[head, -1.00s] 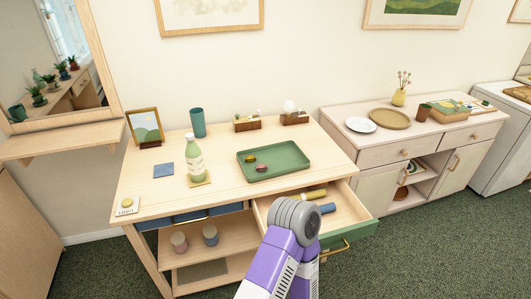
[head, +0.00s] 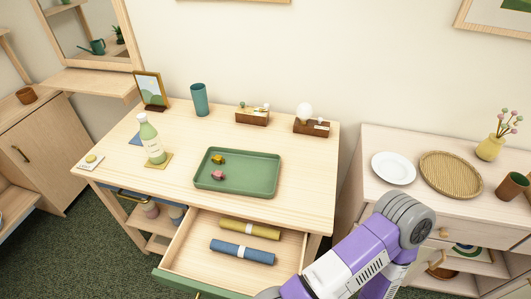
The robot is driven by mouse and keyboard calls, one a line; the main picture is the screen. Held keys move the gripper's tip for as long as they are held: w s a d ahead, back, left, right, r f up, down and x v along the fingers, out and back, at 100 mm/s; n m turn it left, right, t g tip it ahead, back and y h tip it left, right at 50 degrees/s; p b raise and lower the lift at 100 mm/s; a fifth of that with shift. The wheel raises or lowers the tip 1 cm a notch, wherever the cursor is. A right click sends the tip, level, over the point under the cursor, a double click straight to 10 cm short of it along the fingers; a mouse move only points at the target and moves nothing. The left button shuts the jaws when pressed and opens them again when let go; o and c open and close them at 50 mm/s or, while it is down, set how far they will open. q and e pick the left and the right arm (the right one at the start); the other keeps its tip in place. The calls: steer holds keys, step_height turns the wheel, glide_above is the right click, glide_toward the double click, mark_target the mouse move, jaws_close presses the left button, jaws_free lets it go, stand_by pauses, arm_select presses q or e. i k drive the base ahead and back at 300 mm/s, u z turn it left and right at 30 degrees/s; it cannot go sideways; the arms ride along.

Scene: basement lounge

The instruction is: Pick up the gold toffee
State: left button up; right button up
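The gold toffee (head: 218,159) is a small gold-wrapped piece lying in the green tray (head: 262,190), near its left side. A pink-red wrapped toffee (head: 218,175) lies just in front of it, towards me. The tray sits on the middle of the pale wooden desk (head: 300,150). A purple, white and grey arm of mine comes in at the bottom right, over the right side of the open drawer. No gripper fingers show, and nothing is held in view.
The open drawer (head: 195,265) holds an olive roll (head: 250,229) and a blue roll (head: 242,251). A bottle (head: 151,140) stands left of the tray; a teal cup (head: 199,100) is behind. A sideboard (head: 370,150) stands right. Desk space right of the tray is clear.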

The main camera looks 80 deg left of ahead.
mark_target(217, 158)
steer(key=i, duration=1)
steer(key=u, duration=2.4)
